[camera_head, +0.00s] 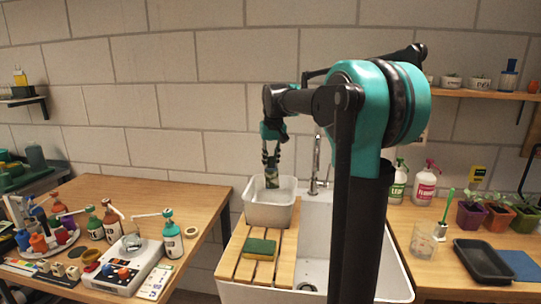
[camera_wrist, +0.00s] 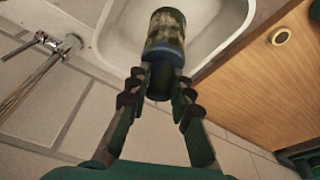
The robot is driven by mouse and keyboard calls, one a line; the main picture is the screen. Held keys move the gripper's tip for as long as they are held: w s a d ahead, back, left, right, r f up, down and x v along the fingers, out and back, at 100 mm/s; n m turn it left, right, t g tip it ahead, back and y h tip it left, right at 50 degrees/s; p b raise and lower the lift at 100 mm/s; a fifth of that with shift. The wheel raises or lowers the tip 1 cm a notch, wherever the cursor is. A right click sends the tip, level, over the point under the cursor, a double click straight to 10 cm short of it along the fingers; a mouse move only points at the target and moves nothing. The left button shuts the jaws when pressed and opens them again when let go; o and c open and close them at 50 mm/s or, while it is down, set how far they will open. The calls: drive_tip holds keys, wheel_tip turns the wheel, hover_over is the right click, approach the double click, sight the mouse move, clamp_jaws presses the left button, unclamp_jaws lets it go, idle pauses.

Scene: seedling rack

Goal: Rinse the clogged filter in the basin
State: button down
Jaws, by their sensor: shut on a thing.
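The filter (camera_wrist: 166,38) is a small cylinder with a mottled green and tan body and a dark blue end. My gripper (camera_wrist: 160,82) is shut on its dark end in the wrist view. In the head view my gripper (camera_head: 271,160) points down, and the filter (camera_head: 272,181) hangs from it within the mouth of the basin (camera_head: 268,215). The basin is a white rectangular tub with rounded corners. It also shows in the wrist view (camera_wrist: 112,42), beneath the filter. I cannot tell whether the filter touches water or the basin floor.
The basin stands on a wooden slatted board (camera_head: 232,262) across a white sink (camera_head: 313,235). A green and yellow sponge (camera_head: 260,249) lies in front of it. A faucet (camera_head: 316,165) rises behind, to the right. Bottles and devices crowd the left table; pots and a black tray (camera_head: 482,262) stand right.

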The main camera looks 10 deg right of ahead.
sight(271, 182)
drive_tip(key=shift+s+f+x, duration=0.1)
drive_tip(key=shift+s+x, duration=0.25)
drive_tip(key=shift+x, duration=1.15)
drive_tip(key=shift+s+f+x, duration=0.1)
drive_tip(key=shift+s+x, duration=0.2)
drive_tip(key=shift+x, duration=1.2)
drive_tip(key=shift+s+f+x, duration=0.1)
drive_tip(key=shift+s+x, duration=0.25)
drive_tip(key=shift+x, duration=1.15)
drive_tip(key=shift+d+r, duration=0.1)
drive_tip(key=shift+r, duration=0.15)
drive_tip(key=shift+w+r+v, duration=0.1)
drive_tip(key=shift+w+v, duration=0.4)
drive_tip(key=shift+v, duration=1.65)
drive_tip(key=shift+w+r+v, duration=0.15)
drive_tip(key=shift+w+v, duration=0.3)
drive_tip(key=shift+v, duration=1.7)
drive_tip(key=shift+w+r+v, duration=0.1)
drive_tip(key=shift+w+v, duration=0.4)
drive_tip(key=shift+v, duration=1.65)
